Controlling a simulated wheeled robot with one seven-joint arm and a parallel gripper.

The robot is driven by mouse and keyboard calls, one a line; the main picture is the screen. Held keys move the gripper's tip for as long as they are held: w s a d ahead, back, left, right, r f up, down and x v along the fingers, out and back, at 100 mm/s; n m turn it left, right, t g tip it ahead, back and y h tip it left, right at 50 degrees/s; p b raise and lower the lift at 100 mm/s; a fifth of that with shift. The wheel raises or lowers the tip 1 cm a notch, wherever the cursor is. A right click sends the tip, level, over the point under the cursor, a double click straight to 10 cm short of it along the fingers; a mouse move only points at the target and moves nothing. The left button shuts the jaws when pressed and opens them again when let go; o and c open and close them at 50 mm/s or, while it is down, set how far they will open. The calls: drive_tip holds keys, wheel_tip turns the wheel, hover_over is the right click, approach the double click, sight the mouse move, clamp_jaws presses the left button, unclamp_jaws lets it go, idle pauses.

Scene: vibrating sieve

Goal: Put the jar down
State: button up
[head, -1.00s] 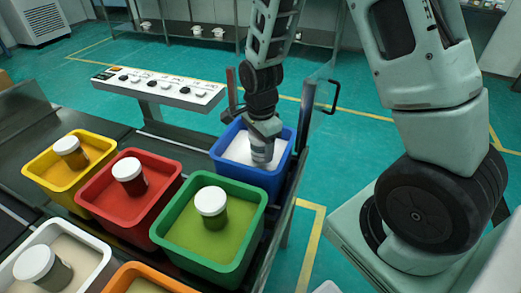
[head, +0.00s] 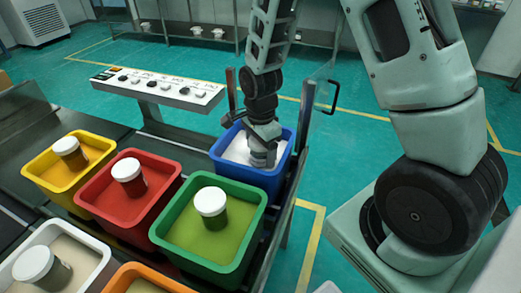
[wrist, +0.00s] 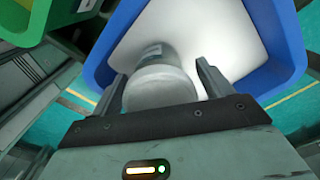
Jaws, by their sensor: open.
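The jar (wrist: 160,85) with a pale round lid stands in the blue bin (wrist: 292,50), on white powder (wrist: 215,40). In the wrist view my gripper (wrist: 162,80) is open, with one finger on each side of the jar and a gap at each side. In the head view my gripper (head: 263,155) reaches down into the blue bin (head: 250,178) and hides most of the jar. How deep the jar sits in the powder cannot be told.
Green (head: 190,255), red (head: 105,222) and yellow (head: 50,190) bins beside the blue one each hold a white-lidded jar. A white bin (head: 95,270) and an orange bin (head: 120,275) stand in front. A control panel (head: 158,88) is behind, and a post with a black handle (head: 335,95) is close to my arm.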

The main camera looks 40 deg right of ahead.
wheel_tip(320, 180, up, 11)
drive_tip(key=shift+f+p, duration=0.15)
drive_tip(key=shift+p, duration=0.3)
drive_tip(key=shift+r, duration=0.3)
drive_tip(key=shift+s+a+r, duration=0.1)
drive_tip(key=shift+a+r, duration=0.1)
drive_tip(key=shift+a, duration=0.1)
drive_tip(key=s+a+r+n, duration=0.2)
drive_tip(key=s+a+n, duration=0.6)
drive_tip(key=s+n, duration=0.2)
drive_tip(key=s+a+r+n, duration=0.3)
drive_tip(key=s+a+n, duration=0.6)
drive_tip(key=n, duration=0.6)
drive_tip(key=shift+s+n+y, duration=0.3)
drive_tip(key=shift+s, duration=0.35)
